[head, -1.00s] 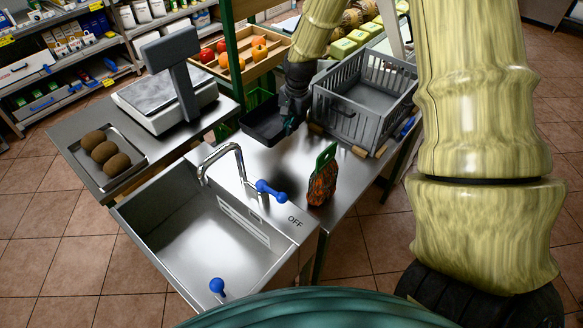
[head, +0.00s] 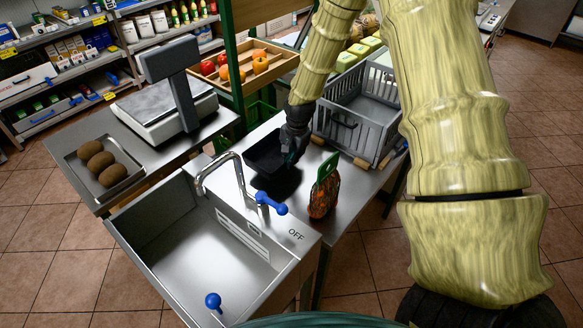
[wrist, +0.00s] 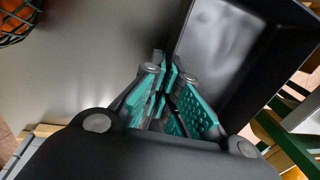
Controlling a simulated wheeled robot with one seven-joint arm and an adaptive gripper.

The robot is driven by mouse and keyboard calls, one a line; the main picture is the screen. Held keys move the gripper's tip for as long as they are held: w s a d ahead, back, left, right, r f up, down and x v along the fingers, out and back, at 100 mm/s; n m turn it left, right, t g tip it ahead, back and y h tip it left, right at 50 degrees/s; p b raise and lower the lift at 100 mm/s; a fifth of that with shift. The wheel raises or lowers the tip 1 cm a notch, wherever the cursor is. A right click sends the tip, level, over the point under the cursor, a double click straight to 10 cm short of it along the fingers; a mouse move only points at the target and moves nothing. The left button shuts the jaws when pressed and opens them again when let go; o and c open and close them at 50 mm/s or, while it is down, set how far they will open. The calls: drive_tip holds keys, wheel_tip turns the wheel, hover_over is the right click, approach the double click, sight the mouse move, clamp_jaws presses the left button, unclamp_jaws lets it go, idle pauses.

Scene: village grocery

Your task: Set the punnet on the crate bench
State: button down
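The punnet (head: 264,152) is a black, empty, open tray. In the head view it hangs tilted above the steel crate bench (head: 350,182), with a dark shadow on the steel below it. My gripper (head: 292,157) is at its right side. In the wrist view the teal fingers of my gripper (wrist: 170,98) are closed on the punnet's near wall, and the inside of the punnet (wrist: 222,45) opens beyond them. The lower edge of the punnet appears apart from the bench, though the exact gap is hard to tell.
A grey slatted crate (head: 352,128) stands at the back right of the bench. A net bag with a green top (head: 324,190) stands at the front. The sink (head: 205,240) and its tap (head: 240,180) adjoin on the left. A scale (head: 165,108) stands beyond.

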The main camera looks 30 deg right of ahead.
sight(290, 176)
drive_tip(key=shift+f+p, duration=0.4)
drive_tip(key=shift+f, duration=1.7)
drive_tip(key=c, duration=1.6)
unclamp_jaws()
drive_tip(key=shift+f, duration=0.1)
drive_tip(key=shift+c, duration=0.2)
wheel_tip(290, 176, up, 12)
drive_tip(key=s+b, duration=0.1)
drive_tip(key=b, duration=0.1)
drive_tip(key=shift+s+d, duration=0.3)
